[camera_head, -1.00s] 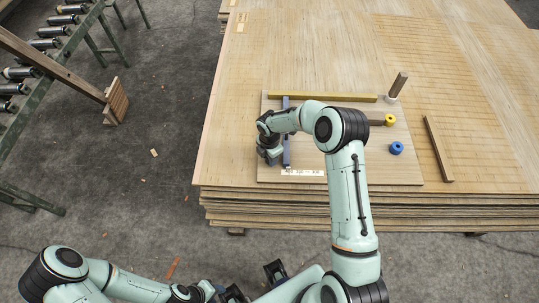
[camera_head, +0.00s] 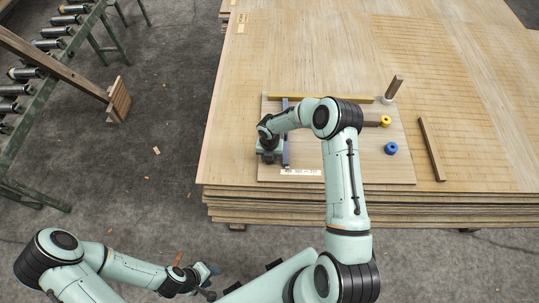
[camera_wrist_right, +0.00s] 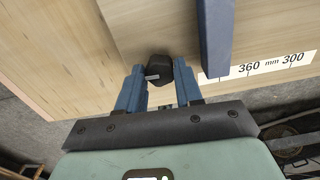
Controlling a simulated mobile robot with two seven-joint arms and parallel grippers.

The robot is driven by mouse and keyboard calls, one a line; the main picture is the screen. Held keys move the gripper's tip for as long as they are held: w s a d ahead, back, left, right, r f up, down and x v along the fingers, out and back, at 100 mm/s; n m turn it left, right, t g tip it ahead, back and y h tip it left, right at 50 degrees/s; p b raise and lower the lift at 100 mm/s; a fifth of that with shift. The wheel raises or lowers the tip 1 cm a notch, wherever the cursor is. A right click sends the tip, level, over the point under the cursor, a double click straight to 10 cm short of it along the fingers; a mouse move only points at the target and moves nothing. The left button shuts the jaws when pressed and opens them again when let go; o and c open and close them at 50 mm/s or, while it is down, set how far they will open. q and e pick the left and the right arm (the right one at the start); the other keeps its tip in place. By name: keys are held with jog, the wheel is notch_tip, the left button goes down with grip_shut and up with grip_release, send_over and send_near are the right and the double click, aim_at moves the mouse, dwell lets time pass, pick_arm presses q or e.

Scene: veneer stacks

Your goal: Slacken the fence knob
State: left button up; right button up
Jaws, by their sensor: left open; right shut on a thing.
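The dark fence knob (camera_wrist_right: 158,70) shows between the blue fingers in the right wrist view, beside the blue-grey fence bar (camera_wrist_right: 217,45). My right gripper (camera_wrist_right: 159,78) is shut on the knob. In the head view my right gripper (camera_head: 268,156) is at the left side of the fence bar (camera_head: 286,130), and the knob is hidden there by the gripper and wrist. A white scale strip (camera_head: 301,172) lies at the bar's near end; in the wrist view it reads 360 mm and 300. My left gripper (camera_head: 212,275) is open and empty, low in front of the stack.
The jig board (camera_head: 400,170) lies on the veneer stack (camera_head: 480,170). A loose wooden bar (camera_head: 431,148) lies to the right.

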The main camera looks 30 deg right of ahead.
jog(key=shift+w+r+n, duration=0.1)
jog(key=shift+n, duration=0.3)
jog(key=o, duration=1)
jog(key=shift+o, duration=0.2)
notch_tip(320, 180, up, 13)
jog(key=p, duration=0.1)
jog(key=shift+r, duration=0.15)
